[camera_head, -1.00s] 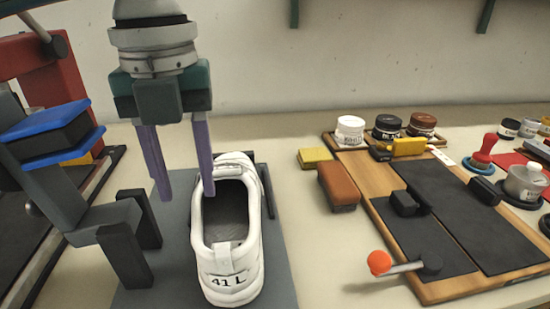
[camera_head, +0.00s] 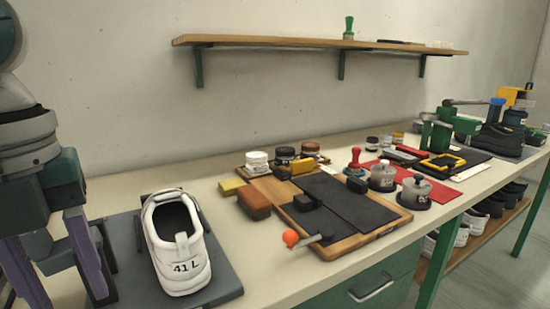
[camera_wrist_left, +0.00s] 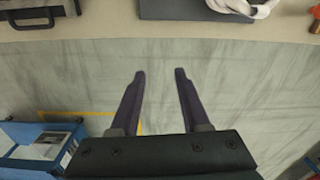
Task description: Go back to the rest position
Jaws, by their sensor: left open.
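My left gripper (camera_head: 58,262) is at the left edge of the head view, left of the white shoe (camera_head: 177,245). Its two purple fingers are apart and hold nothing. In the left wrist view the open fingers (camera_wrist_left: 160,75) hang over bare floor, in front of the table edge (camera_wrist_left: 160,27). The shoe, marked "41 L" on its heel, stands upright on a dark grey mat (camera_head: 222,283). Part of it shows at the top of the left wrist view (camera_wrist_left: 240,8). My right gripper is not in view.
A wooden board (camera_head: 345,247) with black pads and an orange-knobbed lever lies right of the shoe. A brown block (camera_head: 254,203), jars and stamps stand behind and beside it. A blue bin (camera_wrist_left: 35,150) stands on the floor. A shelf (camera_head: 320,43) hangs on the wall.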

